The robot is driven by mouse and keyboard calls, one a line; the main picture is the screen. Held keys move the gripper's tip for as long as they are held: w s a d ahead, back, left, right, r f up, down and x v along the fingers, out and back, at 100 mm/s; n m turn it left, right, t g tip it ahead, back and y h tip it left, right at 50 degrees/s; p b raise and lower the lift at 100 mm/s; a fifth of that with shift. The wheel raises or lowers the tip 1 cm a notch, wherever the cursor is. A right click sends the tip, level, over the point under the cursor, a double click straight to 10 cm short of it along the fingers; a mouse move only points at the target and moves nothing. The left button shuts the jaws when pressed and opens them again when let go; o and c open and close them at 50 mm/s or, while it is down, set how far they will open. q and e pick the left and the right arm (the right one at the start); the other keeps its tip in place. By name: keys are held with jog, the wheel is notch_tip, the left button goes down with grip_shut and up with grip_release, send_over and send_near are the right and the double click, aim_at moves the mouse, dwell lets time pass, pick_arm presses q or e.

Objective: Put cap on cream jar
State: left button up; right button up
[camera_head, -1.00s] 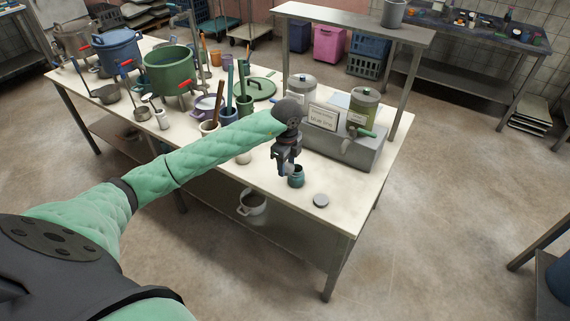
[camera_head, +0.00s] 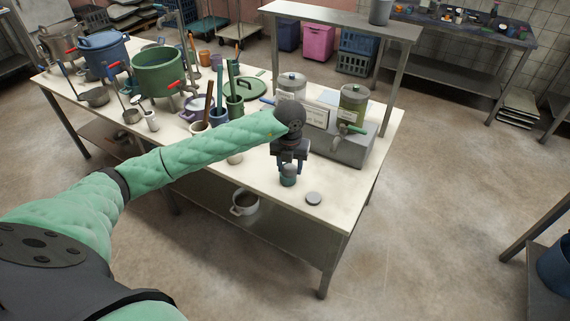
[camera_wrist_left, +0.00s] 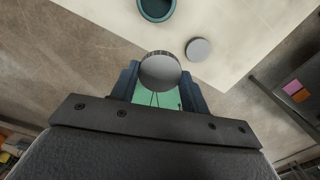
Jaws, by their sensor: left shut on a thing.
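My left gripper (camera_head: 289,168) is shut on a round grey cap with a ribbed edge. The cap (camera_wrist_left: 160,70) shows clearly between the fingers in the left wrist view. The teal cream jar (camera_head: 288,181) stands upright on the table, just below the gripper in the head view. In the left wrist view the open mouth of the jar (camera_wrist_left: 157,8) shows at the top edge, apart from the held cap. The head view does not show the exact gap between cap and jar. My right gripper is not in view.
A second flat grey disc (camera_head: 314,198) lies on the table right of the jar. A grey dispenser unit (camera_head: 338,148) stands behind the gripper. Pots, including a green one (camera_head: 158,72), and utensil cups fill the left side. The table's front right corner is clear.

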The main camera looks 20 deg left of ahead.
pick_arm(q)
jog(key=m, duration=0.2)
jog(key=d+m, duration=0.1)
jog(key=m, duration=0.2)
jog(key=shift+s+d+r+m, duration=0.25)
jog(key=shift+s+d+m, duration=0.05)
jog(key=shift+m, duration=0.1)
jog(key=s+d+m, duration=0.2)
jog(key=d+m, duration=0.1)
jog(key=m, duration=1.3)
jog(key=s+d+m, duration=0.3)
jog(key=m, duration=1.3)
jog(key=shift+s+r+m, duration=0.25)
jog(key=shift+r+m, duration=0.05)
jog(key=shift+r, duration=0.05)
